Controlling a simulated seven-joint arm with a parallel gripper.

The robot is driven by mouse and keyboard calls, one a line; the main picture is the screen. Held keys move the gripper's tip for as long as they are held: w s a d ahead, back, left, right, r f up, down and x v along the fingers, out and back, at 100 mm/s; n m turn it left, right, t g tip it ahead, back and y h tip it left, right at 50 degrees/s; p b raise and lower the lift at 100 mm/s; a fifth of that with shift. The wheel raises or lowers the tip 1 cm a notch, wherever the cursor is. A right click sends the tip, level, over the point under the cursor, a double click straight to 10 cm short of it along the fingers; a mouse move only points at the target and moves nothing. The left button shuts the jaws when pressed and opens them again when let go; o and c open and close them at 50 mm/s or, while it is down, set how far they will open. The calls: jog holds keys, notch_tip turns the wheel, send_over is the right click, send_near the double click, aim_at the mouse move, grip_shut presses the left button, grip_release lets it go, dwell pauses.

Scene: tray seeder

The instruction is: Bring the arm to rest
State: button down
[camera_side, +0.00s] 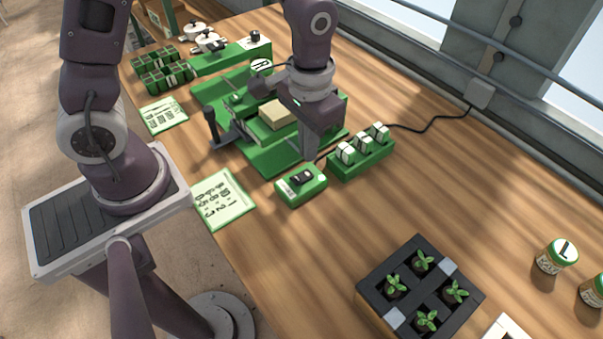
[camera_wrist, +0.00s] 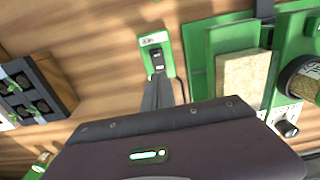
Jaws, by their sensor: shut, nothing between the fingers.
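My gripper (camera_side: 312,160) is shut and empty, pointing down beside the green seeder machine (camera_side: 213,92). Its fingertips are close to a small green switch box (camera_side: 314,193) with a black rocker switch; I cannot tell whether they touch it. In the wrist view, the shut fingers (camera_wrist: 160,82) overlap the near end of the switch box (camera_wrist: 153,40), with the black switch just past the tips. A tan block (camera_side: 276,114) lies on the machine, partly hidden by my gripper. It also shows in the wrist view (camera_wrist: 240,80).
A green block with several white switches (camera_side: 362,158) stands right of the switch box. A black tray with seedlings (camera_side: 419,243) and lidded jars (camera_side: 556,256) are at the right. Green cell trays (camera_side: 160,72) stand at the back left. The wood bench between is clear.

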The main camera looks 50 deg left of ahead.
jog(key=shift+r, duration=1.2)
jog(key=s+a+r+t, duration=0.2)
jog(key=s+a+r, duration=0.1)
jog(key=s+r, duration=0.4)
jog(key=s+a+r+t, duration=0.3)
jog(key=s+r, duration=0.4)
jog(key=r, duration=0.1)
jog(key=shift+r+t, duration=0.3)
jog(key=shift+r, duration=0.1)
